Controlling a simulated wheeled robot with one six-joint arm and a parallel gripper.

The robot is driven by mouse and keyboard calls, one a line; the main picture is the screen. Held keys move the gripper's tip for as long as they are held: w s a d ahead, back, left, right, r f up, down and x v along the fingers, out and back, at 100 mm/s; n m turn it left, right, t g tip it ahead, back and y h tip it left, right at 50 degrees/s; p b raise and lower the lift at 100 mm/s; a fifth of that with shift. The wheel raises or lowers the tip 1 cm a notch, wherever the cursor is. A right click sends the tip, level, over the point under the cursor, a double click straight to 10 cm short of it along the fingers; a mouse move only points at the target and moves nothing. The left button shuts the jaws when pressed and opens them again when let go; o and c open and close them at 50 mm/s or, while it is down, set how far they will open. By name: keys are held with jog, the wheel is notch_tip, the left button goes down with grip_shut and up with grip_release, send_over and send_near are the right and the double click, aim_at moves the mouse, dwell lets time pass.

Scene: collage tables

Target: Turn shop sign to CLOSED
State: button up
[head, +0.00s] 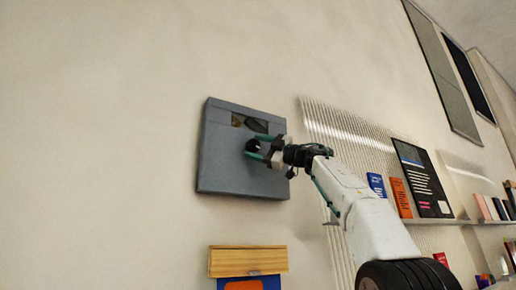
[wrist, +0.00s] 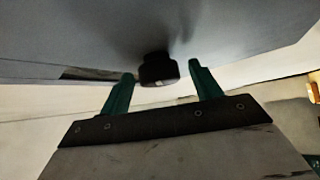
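A grey square panel (head: 222,150) is mounted on the wall in the head view, with a small dark window (head: 250,123) in its upper part. I read no OPEN or CLOSED word on it. A round black knob (head: 252,146) sticks out from the panel; it shows in the wrist view (wrist: 158,69) too. My gripper (head: 254,151) is at the knob. In the wrist view its two green fingers (wrist: 160,82) are apart, one on each side of the knob, with gaps between.
A wooden block or ledge (head: 248,261) with a blue and orange item (head: 248,284) is on the wall below the panel. To the right, a ribbed wall panel (head: 345,130) and a shelf (head: 450,221) hold several books and a black poster (head: 422,180). The wall left of the panel is clear.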

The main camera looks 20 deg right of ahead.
jog(key=shift+d, duration=0.1)
jog(key=v, duration=0.7)
jog(key=shift+s+d+f, duration=0.2)
jog(key=shift+o, duration=0.2)
jog(key=s+a+r+m+t+h, duration=0.2)
jog(key=s+a+r+m+t, duration=0.2)
jog(key=a+m, duration=0.3)
jog(key=s+a+r+m+t+h, duration=0.1)
jog(key=s+a+r+m+t, duration=0.25)
jog(key=a+m, duration=0.3)
jog(key=w+d+f+m+h, duration=0.4)
jog(key=d+f+m+h, duration=0.3)
jog(key=m+h, duration=0.9)
jog(key=shift+m+t+y, duration=0.35)
jog(key=shift+m+y, duration=0.2)
jog(key=shift+y, duration=0.05)
jog(key=shift+a+x, duration=0.15)
jog(key=shift+x, duration=1.8)
jog(key=shift+a+x, duration=0.15)
jog(key=shift+x, duration=1.8)
